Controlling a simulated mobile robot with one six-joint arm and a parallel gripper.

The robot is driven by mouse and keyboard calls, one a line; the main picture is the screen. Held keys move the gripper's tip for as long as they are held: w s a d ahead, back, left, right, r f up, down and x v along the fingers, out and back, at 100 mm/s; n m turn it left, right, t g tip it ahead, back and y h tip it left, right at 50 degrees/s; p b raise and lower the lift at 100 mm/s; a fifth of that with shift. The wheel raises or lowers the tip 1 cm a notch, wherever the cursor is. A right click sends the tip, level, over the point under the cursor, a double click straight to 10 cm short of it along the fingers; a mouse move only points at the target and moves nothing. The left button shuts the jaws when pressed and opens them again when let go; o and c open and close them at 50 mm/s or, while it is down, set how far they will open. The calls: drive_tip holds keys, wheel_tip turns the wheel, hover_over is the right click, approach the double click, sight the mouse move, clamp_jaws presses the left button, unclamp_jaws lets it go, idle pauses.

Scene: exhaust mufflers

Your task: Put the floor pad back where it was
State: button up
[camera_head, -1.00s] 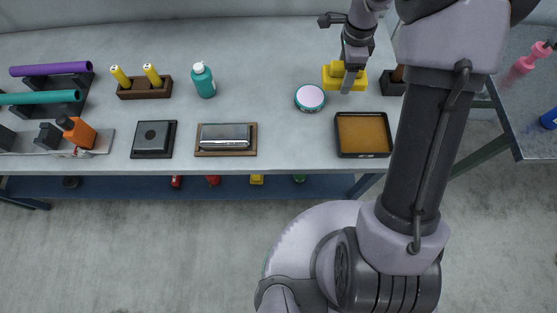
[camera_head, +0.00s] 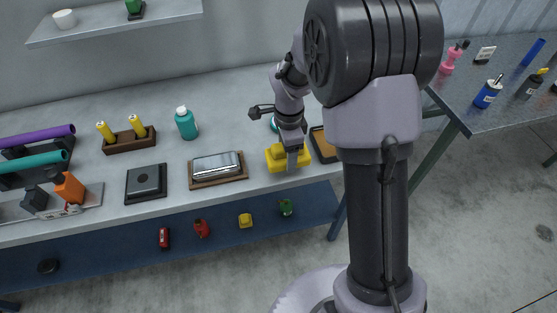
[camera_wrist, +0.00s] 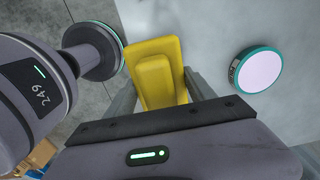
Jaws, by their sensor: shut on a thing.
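The yellow stepped block, which appears to be the floor pad (camera_head: 275,157), is between the fingers of my gripper (camera_head: 291,162). My gripper is shut on it, near the front edge of the grey table, right of the silver box. The wrist view shows the floor pad (camera_wrist: 156,72) between the fingertips, with its raised part toward the camera. I cannot tell whether it touches the table. My arm hides part of the table behind it.
The silver box (camera_head: 217,165) lies on a brown board. The orange tray (camera_head: 323,146) and the round tin (camera_wrist: 257,70) are close to the floor pad. A blue lower shelf (camera_head: 110,256) holds several small things. A side table (camera_head: 505,105) stands at right.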

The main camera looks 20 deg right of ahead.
sight(279, 156)
drive_tip(key=w, duration=0.1)
drive_tip(key=a, duration=0.1)
drive_tip(key=w, duration=0.1)
drive_tip(key=shift+w+a+f, duration=0.25)
drive_tip(key=shift+w+a, duration=0.05)
wheel_tip(279, 156, down, 4)
drive_tip(key=shift+r+b, duration=0.15)
drive_tip(key=shift+b, duration=1.05)
drive_tip(key=shift+r, duration=0.2)
drive_tip(key=o, duration=1)
drive_tip(key=shift+f, duration=0.25)
drive_tip(key=o, duration=0.5)
drive_tip(key=shift+c, duration=0.2)
drive_tip(key=shift+r, duration=0.1)
drive_tip(key=shift+r, duration=0.1)
